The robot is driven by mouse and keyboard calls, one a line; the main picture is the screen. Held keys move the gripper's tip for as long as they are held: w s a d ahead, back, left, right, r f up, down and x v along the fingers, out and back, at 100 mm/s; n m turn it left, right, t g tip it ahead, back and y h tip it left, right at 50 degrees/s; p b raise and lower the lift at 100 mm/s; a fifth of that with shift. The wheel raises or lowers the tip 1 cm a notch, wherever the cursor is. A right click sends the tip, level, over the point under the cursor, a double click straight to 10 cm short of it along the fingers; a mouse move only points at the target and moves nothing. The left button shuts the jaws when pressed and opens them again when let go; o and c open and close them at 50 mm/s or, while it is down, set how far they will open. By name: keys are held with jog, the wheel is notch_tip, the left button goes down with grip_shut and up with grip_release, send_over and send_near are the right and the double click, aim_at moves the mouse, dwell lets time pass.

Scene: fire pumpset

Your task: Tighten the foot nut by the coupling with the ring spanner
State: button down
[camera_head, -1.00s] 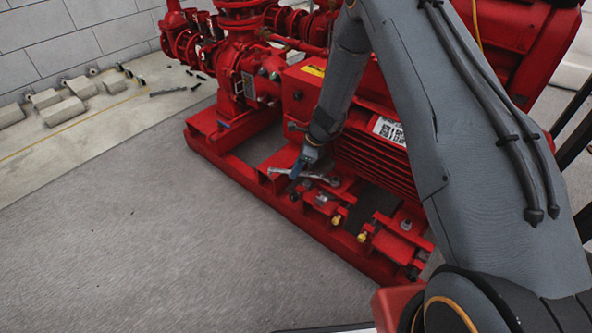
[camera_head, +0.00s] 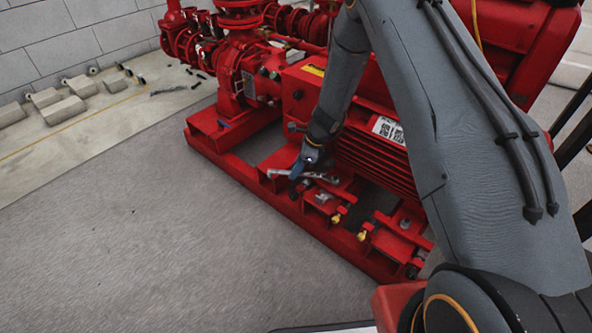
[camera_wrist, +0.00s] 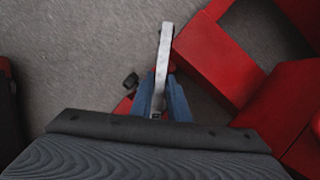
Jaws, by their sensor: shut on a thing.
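My gripper (camera_head: 297,172) is shut on the ring spanner (camera_head: 284,174), low over the near side of the red base frame. The spanner is a silver bar lying roughly level across the picture. Its right end reaches to the motor foot area by the coupling guard. In the wrist view the blue fingers (camera_wrist: 162,98) clamp the spanner (camera_wrist: 165,45), which points away over the grey floor. The foot nut cannot be made out clearly, and I cannot tell whether the ring is around it.
The red base frame (camera_head: 240,172) carries the pump (camera_head: 235,70) and the finned motor (camera_head: 375,160). Yellow-tipped bolts (camera_head: 336,218) stand along its near edge. Concrete blocks (camera_head: 63,110) lie by the wall. The grey floor at the left is clear.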

jog(key=shift+r+p, duration=1.9)
jog(key=shift+r, duration=0.7)
jog(key=shift+f, duration=0.15)
jog(key=shift+s+a+f+n+b, duration=0.1)
jog(key=shift+s+f+n+b, duration=0.15)
jog(key=shift+f, duration=0.3)
jog(key=shift+s+f+n+b, duration=0.2)
jog(key=shift+f+b, duration=0.1)
jog(key=shift+f, duration=0.25)
jog(key=shift+f+b, duration=0.65)
jog(key=shift+f, duration=0.7)
jog(key=shift+s+n+g, duration=0.25)
jog(key=shift+s+g, duration=0.05)
jog(key=shift+s, duration=0.05)
jog(key=shift+r+p, duration=0.15)
jog(key=shift+p, duration=0.15)
jog(key=shift+r+p, duration=1.65)
jog(key=shift+r, duration=0.8)
